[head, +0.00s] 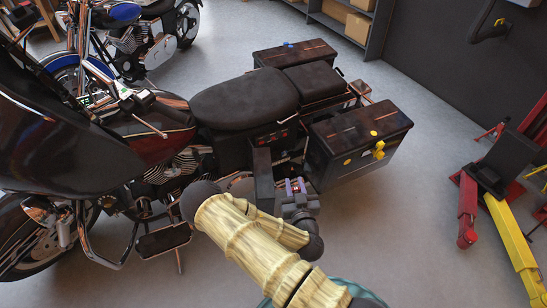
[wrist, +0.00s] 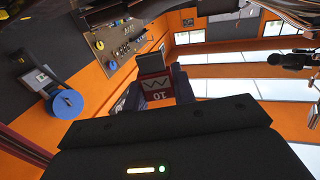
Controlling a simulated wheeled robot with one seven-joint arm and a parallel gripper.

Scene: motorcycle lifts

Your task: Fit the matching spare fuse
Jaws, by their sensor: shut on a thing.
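My gripper (head: 296,188) is beside the motorcycle, just below the seat and left of the near saddlebag. It also shows in the wrist view (wrist: 155,95). It is shut on a red fuse (wrist: 155,88) printed with "10", which appears upside down there. In the head view the fuse is only a small red spot between the fingers. On the motorcycle's side, under the seat, a dark panel (head: 268,142) carries a short row of small red pieces (head: 280,135); they are too small to read. The fuse is apart from this panel.
The black near saddlebag (head: 345,150) has yellow pieces (head: 379,150) on its side. A second saddlebag (head: 290,57) is beyond the seat (head: 245,97). A red and yellow lift (head: 508,235) stands at right. Grey floor between is clear. A blue motorcycle is behind.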

